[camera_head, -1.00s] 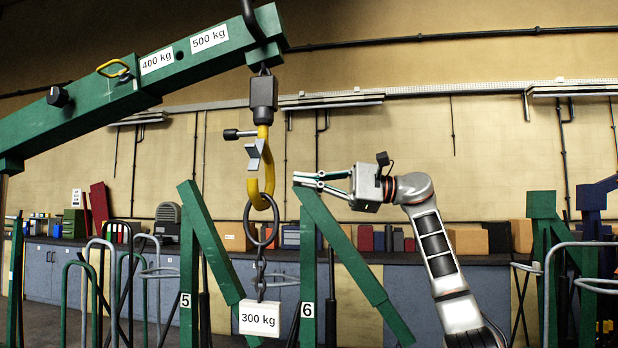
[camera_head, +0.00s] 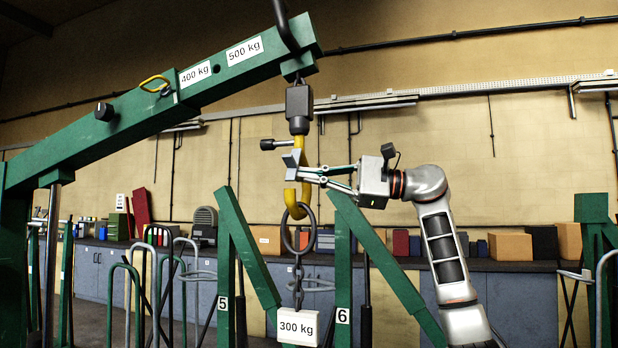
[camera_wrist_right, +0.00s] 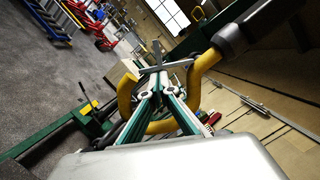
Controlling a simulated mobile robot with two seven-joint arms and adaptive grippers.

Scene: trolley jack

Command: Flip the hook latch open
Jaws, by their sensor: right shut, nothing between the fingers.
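The yellow hook (camera_head: 305,190) hangs from a dark swivel block (camera_head: 299,104) under the green boom. Its grey latch (camera_head: 291,158) lies at the hook's mouth, tilted. My right gripper (camera_head: 304,174) reaches in from the right, its fingertips shut and empty at the hook beside the latch. In the right wrist view the yellow hook (camera_wrist_right: 126,94) curves around the fingers. The grey latch (camera_wrist_right: 166,67) lies just beyond the tips of my right gripper (camera_wrist_right: 161,82). I cannot tell whether they touch. My left gripper is not in view.
A dark ring (camera_head: 289,228) hangs in the hook, with a chain and a 300 kg weight (camera_head: 297,327) below. The green boom (camera_head: 150,105) crosses above from the left. Green posts (camera_head: 342,280) stand below my arm. Cabinets and boxes line the back wall.

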